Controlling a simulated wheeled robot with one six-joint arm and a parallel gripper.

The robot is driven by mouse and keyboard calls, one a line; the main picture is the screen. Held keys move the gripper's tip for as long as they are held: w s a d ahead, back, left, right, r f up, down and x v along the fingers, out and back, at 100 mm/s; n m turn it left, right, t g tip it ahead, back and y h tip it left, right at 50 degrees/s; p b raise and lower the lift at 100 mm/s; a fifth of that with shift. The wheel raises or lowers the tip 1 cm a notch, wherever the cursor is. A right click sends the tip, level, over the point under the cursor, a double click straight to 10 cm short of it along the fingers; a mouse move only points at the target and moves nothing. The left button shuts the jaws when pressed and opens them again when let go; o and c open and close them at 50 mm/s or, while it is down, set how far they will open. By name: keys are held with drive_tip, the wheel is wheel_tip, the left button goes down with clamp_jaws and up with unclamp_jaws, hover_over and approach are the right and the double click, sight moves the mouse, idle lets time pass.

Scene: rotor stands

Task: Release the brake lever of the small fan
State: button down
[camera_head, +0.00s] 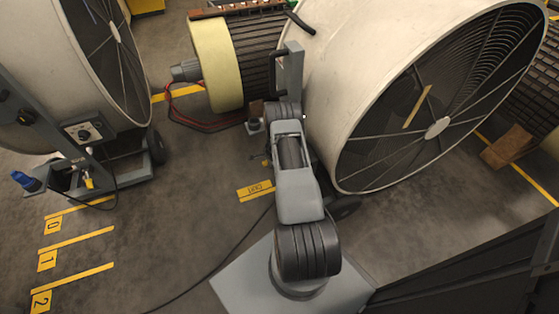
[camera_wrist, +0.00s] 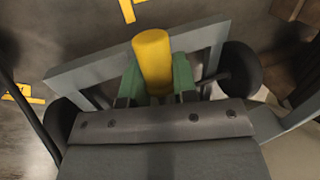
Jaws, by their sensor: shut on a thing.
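In the wrist view my gripper (camera_wrist: 157,78), with green fingers, is shut on a yellow cylindrical lever grip (camera_wrist: 152,55). The grip stands in front of a grey frame with a dark wheel at each side. In the head view my arm reaches to the stand of a pale drum fan (camera_head: 345,75) at the right, and hides my gripper and most of that stand. A second drum fan (camera_head: 40,45) stands at the left with a small yellow lever tip (camera_head: 89,183) low on its stand. I cannot tell the lever's angle.
A motor with a cream end (camera_head: 215,65) and red cables lies behind. Yellow floor marks 0, 1 and 2 (camera_head: 47,259) are at the lower left. A black cable crosses the floor. Bare floor (camera_head: 170,215) lies left of my arm.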

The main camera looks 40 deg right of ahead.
drive_tip(key=shift+w+r, duration=0.15)
drive_tip(key=c, duration=1.2)
unclamp_jaws()
drive_tip(key=shift+c, duration=0.2)
drive_tip(key=o, duration=0.3)
drive_tip(key=shift+o, duration=0.2)
drive_tip(key=p+v, duration=0.3)
drive_tip(key=v, duration=1.1)
drive_tip(key=shift+d, duration=0.1)
